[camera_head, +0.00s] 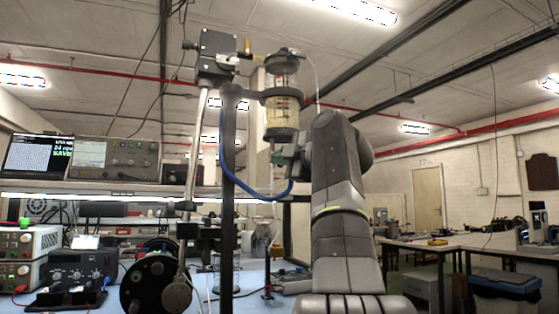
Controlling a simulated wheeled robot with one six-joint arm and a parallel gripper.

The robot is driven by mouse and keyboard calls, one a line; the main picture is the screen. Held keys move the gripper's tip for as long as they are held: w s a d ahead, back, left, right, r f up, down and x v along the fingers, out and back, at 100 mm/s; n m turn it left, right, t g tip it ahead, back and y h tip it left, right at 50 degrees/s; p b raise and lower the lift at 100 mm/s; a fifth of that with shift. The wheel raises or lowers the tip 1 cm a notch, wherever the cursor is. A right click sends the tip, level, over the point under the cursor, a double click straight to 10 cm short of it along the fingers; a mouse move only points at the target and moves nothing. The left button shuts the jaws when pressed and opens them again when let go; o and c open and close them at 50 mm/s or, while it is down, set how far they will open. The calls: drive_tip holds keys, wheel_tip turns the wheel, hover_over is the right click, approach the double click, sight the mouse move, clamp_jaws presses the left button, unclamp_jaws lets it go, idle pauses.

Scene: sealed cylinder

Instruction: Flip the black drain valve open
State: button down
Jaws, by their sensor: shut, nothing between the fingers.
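The clear sealed cylinder (281,98) hangs upright in a dark clamp on a grey stand post (228,190). It has a dark cap and graduated markings. My arm rises at centre right and bends over toward the cylinder's lower end. My gripper (284,155) is small in this view, just below and to the right of the cylinder's base, shut and empty. The black drain valve is not clearly distinguishable; the area under the cylinder is dark and partly covered by my gripper. I cannot tell whether they touch.
A blue hose (236,180) loops from the post under the cylinder, close to my gripper. A dark box with fittings (216,55) tops a metal rod at left. A black reel (148,284) and instruments (83,266) crowd the bench's left.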

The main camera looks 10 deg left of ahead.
drive_tip(key=s+d, duration=0.4)
drive_tip(key=s, duration=0.4)
drive_tip(key=shift+d+b, duration=0.3)
drive_tip(key=shift+d, duration=0.1)
idle(0.5)
